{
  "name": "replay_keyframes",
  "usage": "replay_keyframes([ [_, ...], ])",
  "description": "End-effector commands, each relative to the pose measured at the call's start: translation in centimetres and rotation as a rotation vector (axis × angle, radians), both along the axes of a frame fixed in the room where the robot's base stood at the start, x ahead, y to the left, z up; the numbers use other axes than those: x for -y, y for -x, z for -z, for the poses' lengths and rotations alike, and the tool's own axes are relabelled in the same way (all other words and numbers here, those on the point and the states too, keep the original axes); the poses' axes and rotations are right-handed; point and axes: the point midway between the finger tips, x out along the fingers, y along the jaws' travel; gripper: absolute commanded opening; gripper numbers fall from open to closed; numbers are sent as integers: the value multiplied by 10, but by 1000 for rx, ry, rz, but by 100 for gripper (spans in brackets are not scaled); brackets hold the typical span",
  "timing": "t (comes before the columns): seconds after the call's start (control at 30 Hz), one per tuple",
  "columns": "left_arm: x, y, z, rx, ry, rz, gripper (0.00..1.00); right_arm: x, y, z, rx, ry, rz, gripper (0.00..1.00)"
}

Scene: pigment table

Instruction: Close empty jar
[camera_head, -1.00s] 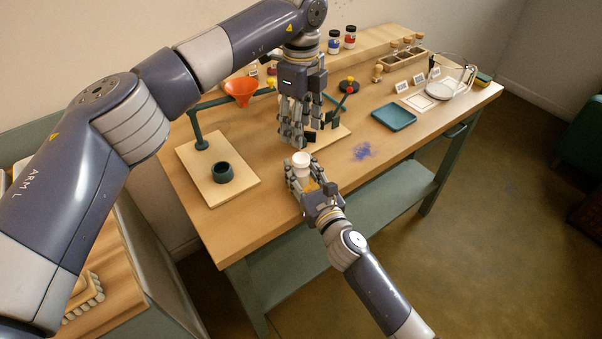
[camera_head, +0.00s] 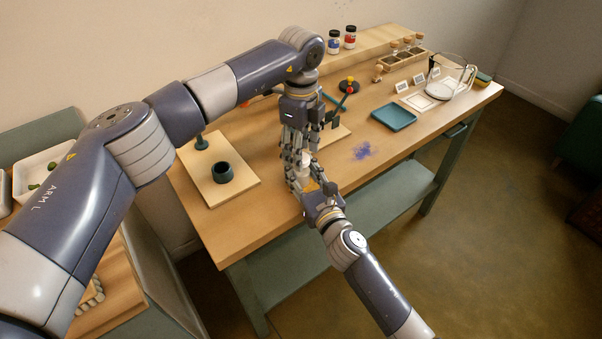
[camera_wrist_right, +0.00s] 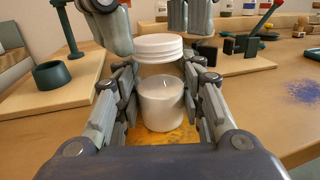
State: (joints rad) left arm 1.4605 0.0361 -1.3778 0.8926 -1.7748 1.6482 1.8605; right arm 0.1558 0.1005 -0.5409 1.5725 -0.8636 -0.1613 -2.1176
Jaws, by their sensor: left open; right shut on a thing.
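My right gripper (camera_head: 308,188) is shut on the jar (camera_wrist_right: 162,104) near the table's front edge. In the right wrist view the jar stands upright between the fingers. Its lower part looks pale white; I cannot tell whether that is the wall or something inside. A white ribbed lid (camera_wrist_right: 158,47) sits at its top; I cannot tell how tightly it is seated. My left gripper (camera_head: 299,160) is open and points down right above the right one. In the right wrist view its fingers show on either side of the lid, and contact is unclear.
A wooden board with a dark cup (camera_head: 222,172) lies to the left. A teal tray (camera_head: 394,117) and a blue powder patch (camera_head: 363,151) lie to the right. Small jars (camera_head: 350,37), a vial rack and a glass-covered balance (camera_head: 448,88) stand farther back. The front right table stretch is clear.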

Motion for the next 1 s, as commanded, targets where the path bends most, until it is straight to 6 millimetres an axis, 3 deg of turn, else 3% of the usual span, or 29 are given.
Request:
replay_keyframes([
  [0.43, 0, 0, 11, 1, 0, 1, 50, 0, 0, 0, -1, 0, 0, 0],
  [0.63, 0, 0, 11, 1, 0, 1, 4, 0, 0, 0, -1, 0, 0, 0],
  [0.87, 0, 0, 10, 2, 0, 20, 3, 0, 0, 0, 0, 0, 0, 0],
  [1.0, 0, 0, 10, 1, 0, 164, 3, 0, 0, 0, 0, 0, 0, 0],
])
